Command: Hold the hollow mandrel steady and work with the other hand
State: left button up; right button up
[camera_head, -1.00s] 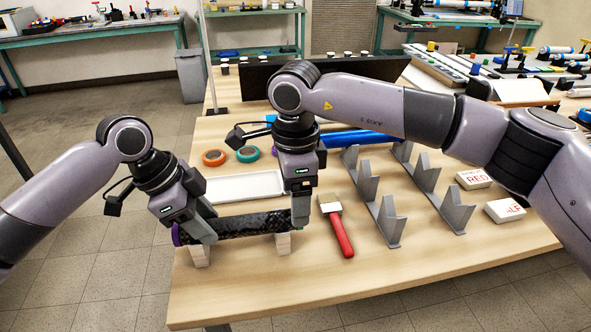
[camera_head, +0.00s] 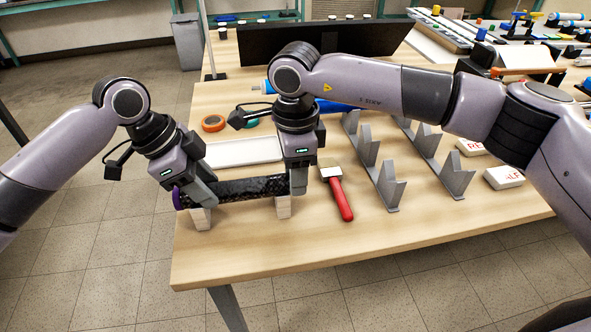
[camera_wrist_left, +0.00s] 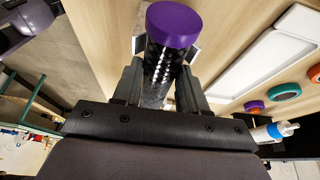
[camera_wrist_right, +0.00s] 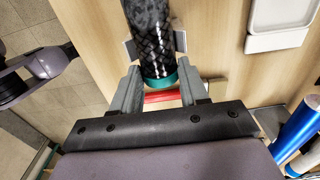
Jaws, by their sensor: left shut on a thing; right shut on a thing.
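The hollow mandrel (camera_head: 246,188) is a dark, carbon-patterned tube lying level across two pale block supports (camera_head: 200,219) near the table's front left. Its purple end (camera_head: 177,198) is at the left and shows large in the left wrist view (camera_wrist_left: 173,26). A teal end band (camera_wrist_right: 172,79) shows in the right wrist view. My left gripper (camera_head: 207,195) is shut on the tube near the purple end. My right gripper (camera_head: 299,185) is shut on the tube near the teal end. The fingers partly hide the tube at both ends.
A red-handled brush (camera_head: 339,196) lies just right of the tube. A white tray (camera_head: 243,152) and orange tape roll (camera_head: 213,123) lie behind it. Grey V-shaped stands (camera_head: 389,188) and white labelled boxes (camera_head: 504,177) are further right. The front table strip is clear.

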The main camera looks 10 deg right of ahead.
pick_arm(q)
jog(key=shift+s+f, duration=0.15)
jog(key=shift+f, duration=0.15)
pick_arm(e)
jog(key=shift+d, duration=0.2)
jog(key=shift+d, duration=1.35)
jog(key=shift+d+r, duration=0.5)
jog(key=shift+r, duration=0.65)
jog(key=shift+d+r, duration=0.5)
jog(key=shift+r, duration=0.7)
jog(key=shift+d+r, duration=0.5)
jog(key=shift+r, duration=0.65)
pick_arm(q)
jog(key=o, duration=0.8)
jog(key=shift+r, duration=0.15)
jog(key=shift+r, duration=0.85)
